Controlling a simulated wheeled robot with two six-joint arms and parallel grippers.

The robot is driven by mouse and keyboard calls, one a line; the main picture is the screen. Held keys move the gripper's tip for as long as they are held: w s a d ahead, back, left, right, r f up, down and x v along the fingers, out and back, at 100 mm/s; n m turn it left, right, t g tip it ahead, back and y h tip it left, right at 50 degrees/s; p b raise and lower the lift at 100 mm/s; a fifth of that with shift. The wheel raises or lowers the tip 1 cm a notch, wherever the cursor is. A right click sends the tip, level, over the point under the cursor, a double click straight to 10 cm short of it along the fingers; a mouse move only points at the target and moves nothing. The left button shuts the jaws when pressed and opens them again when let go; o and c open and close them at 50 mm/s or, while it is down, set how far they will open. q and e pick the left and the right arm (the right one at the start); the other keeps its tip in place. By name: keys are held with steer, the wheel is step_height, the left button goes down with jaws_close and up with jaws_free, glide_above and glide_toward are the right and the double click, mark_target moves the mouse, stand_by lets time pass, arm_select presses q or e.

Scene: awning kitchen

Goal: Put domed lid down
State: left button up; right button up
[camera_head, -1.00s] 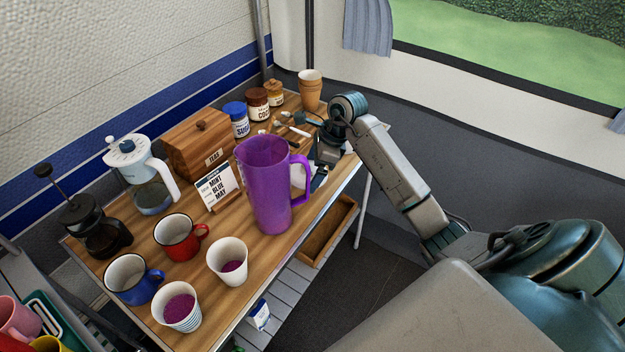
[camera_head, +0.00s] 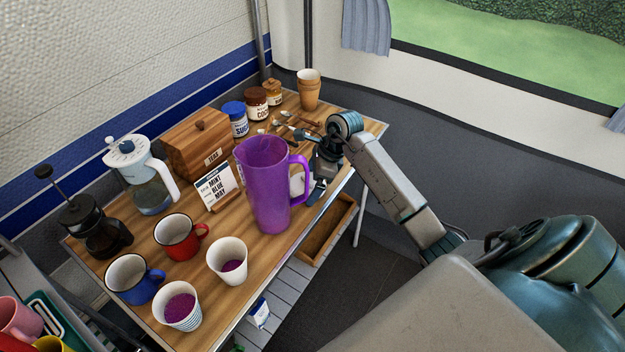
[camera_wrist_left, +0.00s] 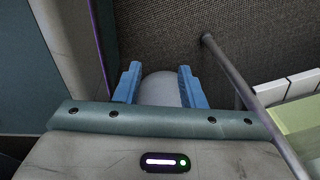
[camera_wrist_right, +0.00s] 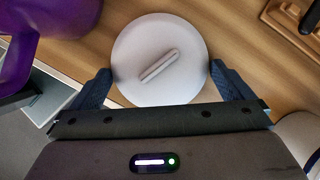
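The domed lid (camera_wrist_right: 160,58) is a pale round disc with a bar handle on top. In the head view the right gripper (camera_head: 316,190) is low over the table's right edge; a pale part, likely the lid (camera_head: 297,183), shows through the purple pitcher's handle.
The purple pitcher (camera_head: 268,190) stands close left of the right gripper. Paper cups (camera_head: 228,262), enamel mugs (camera_head: 180,237), a sign (camera_head: 215,187) and a tea box (camera_head: 198,150) fill the table's left side. Jars (camera_head: 256,103) and spoons lie behind. An open drawer (camera_head: 328,230) juts out below.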

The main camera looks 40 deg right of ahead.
mark_target(311, 182)
steer(key=shift+r, duration=0.25)
steer(key=b+v, duration=0.1)
steer(key=v, duration=0.3)
steer(key=shift+d, duration=0.2)
arm_select(q)
steer(key=shift+w+d+r+b, duration=0.15)
steer(key=shift+w+b, duration=0.1)
steer(key=shift+w, duration=0.5)
steer(key=shift+w+a+r+b, duration=0.1)
steer(key=shift+w+r+b, duration=0.15)
steer(key=shift+w, duration=0.55)
steer(key=shift+w+d+r+b, duration=0.1)
steer(key=shift+w+b, duration=0.15)
steer(key=shift+w, duration=0.5)
arm_select(e)
steer(key=v, duration=0.7)
steer(key=shift+r, duration=0.35)
steer(key=shift+s+f, duration=0.1)
steer(key=shift+s, duration=0.1)
